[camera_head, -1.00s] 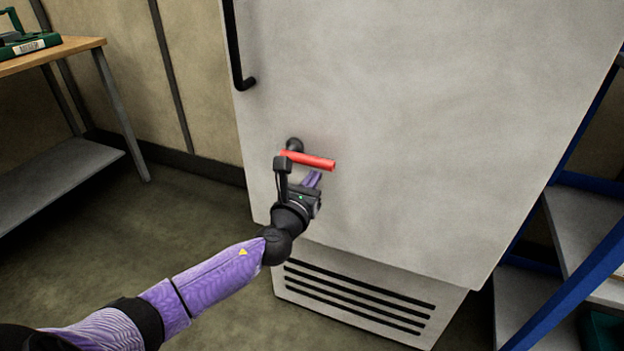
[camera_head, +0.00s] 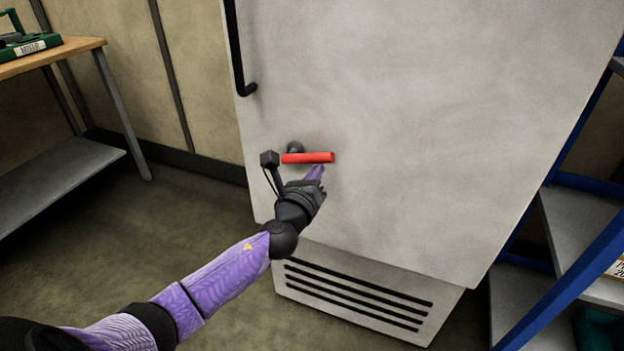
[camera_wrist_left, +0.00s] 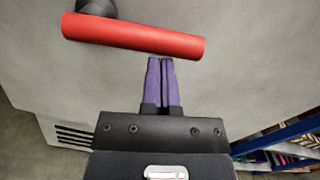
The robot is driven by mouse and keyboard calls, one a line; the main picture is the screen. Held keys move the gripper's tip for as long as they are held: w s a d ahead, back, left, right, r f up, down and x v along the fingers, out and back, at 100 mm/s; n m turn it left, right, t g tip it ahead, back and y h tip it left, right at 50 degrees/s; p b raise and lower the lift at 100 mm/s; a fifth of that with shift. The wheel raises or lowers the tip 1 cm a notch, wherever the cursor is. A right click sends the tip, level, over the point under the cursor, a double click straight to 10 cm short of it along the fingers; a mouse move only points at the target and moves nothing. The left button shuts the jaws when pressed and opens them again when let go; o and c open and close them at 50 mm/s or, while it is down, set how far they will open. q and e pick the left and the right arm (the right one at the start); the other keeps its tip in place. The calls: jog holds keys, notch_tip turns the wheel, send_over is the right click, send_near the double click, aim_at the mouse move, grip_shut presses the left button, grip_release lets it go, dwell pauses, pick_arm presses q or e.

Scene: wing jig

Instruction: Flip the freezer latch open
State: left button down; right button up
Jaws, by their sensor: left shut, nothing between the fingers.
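The freezer latch is a red bar (camera_head: 308,158) on a dark round pivot (camera_head: 294,147), low on the left part of the grey freezer door (camera_head: 420,130). In the head view the bar lies nearly level, pointing right from the pivot. In the left wrist view the red bar (camera_wrist_left: 135,35) crosses the top, with the pivot at its left end. My left gripper (camera_head: 318,172) is shut and empty, its purple fingertips just below the bar's right part. The fingertips (camera_wrist_left: 161,60) look close to its lower edge; I cannot tell whether they touch. My right gripper is not in view.
A black door handle (camera_head: 240,60) runs up the door's left edge. A wooden-topped table (camera_head: 60,52) stands at the left. Blue-framed shelves (camera_head: 575,275) stand at the right. The floor left of the freezer is clear.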

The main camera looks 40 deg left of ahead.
aim_at(302, 148)
pick_arm(q)
notch_tip(302, 148, up, 3)
jog(key=n+p, duration=0.1)
jog(key=n, duration=0.1)
jog(key=n+p, duration=0.1)
jog(key=n, duration=0.1)
jog(key=shift+a+f, duration=0.15)
jog(key=r+n+p, duration=0.1)
jog(key=n, duration=0.1)
jog(key=a+r+n+p, duration=0.1)
jog(key=n, duration=0.1)
jog(key=a+n+p, duration=0.1)
jog(key=n, duration=0.1)
jog(key=shift+s+a+r+g, duration=0.1)
jog(key=shift+s+r+g, duration=0.2)
jog(key=shift+r, duration=0.1)
jog(key=shift+n, duration=0.3)
